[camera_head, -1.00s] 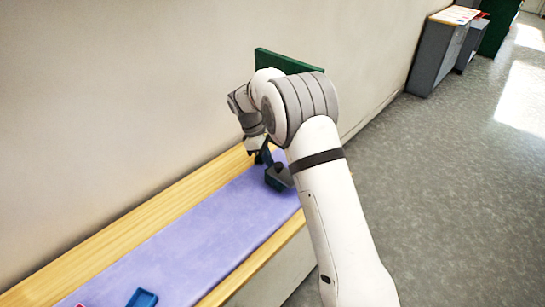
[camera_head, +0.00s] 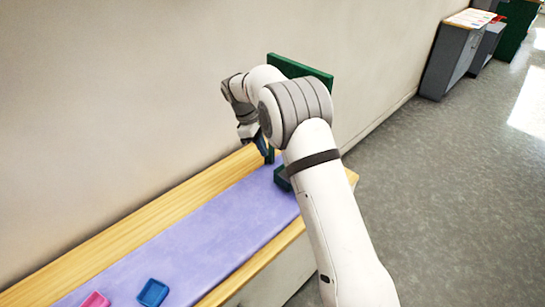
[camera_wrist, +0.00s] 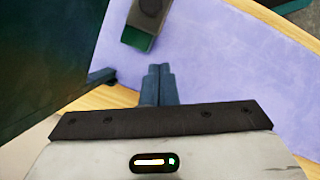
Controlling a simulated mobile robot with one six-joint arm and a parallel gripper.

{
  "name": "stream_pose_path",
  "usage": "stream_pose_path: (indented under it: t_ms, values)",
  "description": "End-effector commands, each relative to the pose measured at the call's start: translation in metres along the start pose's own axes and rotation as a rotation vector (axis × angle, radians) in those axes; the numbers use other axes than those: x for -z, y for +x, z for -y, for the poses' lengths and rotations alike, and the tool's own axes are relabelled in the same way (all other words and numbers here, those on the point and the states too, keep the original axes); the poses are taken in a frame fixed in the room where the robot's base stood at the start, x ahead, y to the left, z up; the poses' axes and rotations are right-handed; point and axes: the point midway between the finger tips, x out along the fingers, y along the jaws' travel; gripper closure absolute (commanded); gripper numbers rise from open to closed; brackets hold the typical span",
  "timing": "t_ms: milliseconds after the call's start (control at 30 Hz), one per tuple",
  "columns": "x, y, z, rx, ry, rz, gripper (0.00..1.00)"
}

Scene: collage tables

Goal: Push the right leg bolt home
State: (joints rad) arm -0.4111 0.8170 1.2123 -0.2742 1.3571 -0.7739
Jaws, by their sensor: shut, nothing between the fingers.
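A dark green upright panel (camera_head: 300,69) stands at the far end of the table, mostly behind my arm. In the wrist view the panel (camera_wrist: 45,45) fills the left side. A small dark piece (camera_wrist: 103,76), perhaps the leg bolt, sticks out by the panel's lower edge; I cannot tell how far in it sits. My gripper (camera_wrist: 158,72) is shut and empty, its blue fingertips together to the right of that piece and apart from it in the picture. In the head view my gripper (camera_head: 262,146) is beside a green upright, partly hidden.
A green tray (camera_wrist: 138,40) holding a dark grey block (camera_wrist: 148,14) lies beyond my fingertips on the lilac mat (camera_head: 200,245). Blue (camera_head: 153,292) and pink (camera_head: 96,300) trays lie at the near end. A wall runs along the table's left side.

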Motion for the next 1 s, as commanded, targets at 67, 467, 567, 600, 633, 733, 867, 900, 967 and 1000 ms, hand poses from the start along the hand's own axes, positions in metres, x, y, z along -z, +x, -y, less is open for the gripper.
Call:
stream_pose_path:
  t_ms: [67,467,567,600,633,733,867,900,967,1000]
  values:
    - [0.001,-0.017,0.000,-0.002,-0.001,-0.002,1.00]
    - [0.001,-0.051,0.000,0.001,-0.002,0.000,1.00]
    - [0.000,-0.051,0.000,0.001,-0.002,0.000,1.00]
    - [0.000,-0.051,0.000,0.001,-0.002,0.000,1.00]
    - [0.000,-0.051,0.000,0.001,-0.002,0.000,1.00]
    - [0.000,-0.051,0.000,0.001,-0.001,0.000,1.00]
    - [-0.001,-0.051,0.000,0.000,0.002,-0.001,1.00]
    - [-0.004,-0.053,0.000,0.000,0.008,-0.004,1.00]
    - [-0.012,-0.058,0.001,0.000,0.028,-0.013,1.00]
    - [-0.021,-0.063,0.003,-0.001,0.049,-0.022,1.00]
